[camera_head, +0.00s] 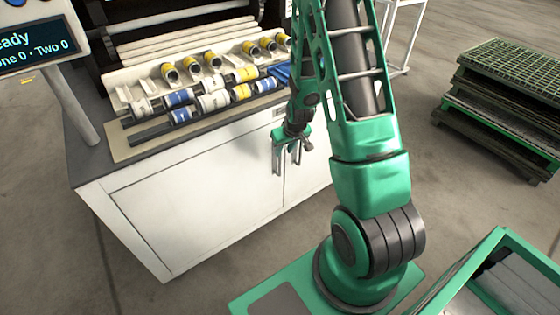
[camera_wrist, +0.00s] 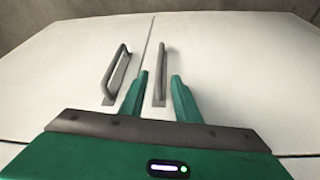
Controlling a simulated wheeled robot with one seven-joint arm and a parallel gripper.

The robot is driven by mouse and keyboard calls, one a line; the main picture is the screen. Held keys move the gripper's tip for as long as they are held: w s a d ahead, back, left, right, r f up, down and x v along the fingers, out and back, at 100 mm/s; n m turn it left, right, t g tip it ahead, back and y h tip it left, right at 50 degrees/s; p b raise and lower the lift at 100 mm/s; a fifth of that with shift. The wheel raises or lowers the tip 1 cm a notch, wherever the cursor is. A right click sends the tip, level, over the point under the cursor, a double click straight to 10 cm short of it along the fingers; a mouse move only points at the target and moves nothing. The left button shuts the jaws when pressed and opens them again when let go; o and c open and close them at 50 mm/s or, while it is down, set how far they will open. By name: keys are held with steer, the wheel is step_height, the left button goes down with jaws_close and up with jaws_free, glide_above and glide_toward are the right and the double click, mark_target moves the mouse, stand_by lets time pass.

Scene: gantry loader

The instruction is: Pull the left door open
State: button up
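The white cabinet's left door (camera_head: 200,205) shows in the head view, shut and flush with the front. My gripper (camera_head: 291,160) hangs before the front near the seam between the doors. In the wrist view, two grey bar handles stand either side of the seam: one handle (camera_wrist: 116,73) left of it, another handle (camera_wrist: 161,72) right of it. My gripper (camera_wrist: 159,82) is open there. The right-hand handle lies in line with the gap between the fingers; contact cannot be told.
Rollers and yellow and blue cylinders (camera_head: 210,95) lie on the cabinet top. A screen (camera_head: 35,45) stands at upper left. Stacked pallets (camera_head: 500,105) stand at right. The floor (camera_head: 60,250) left of the cabinet is clear.

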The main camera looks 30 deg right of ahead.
mark_target(280, 158)
steer(key=x, duration=1)
steer(key=shift+f, duration=0.25)
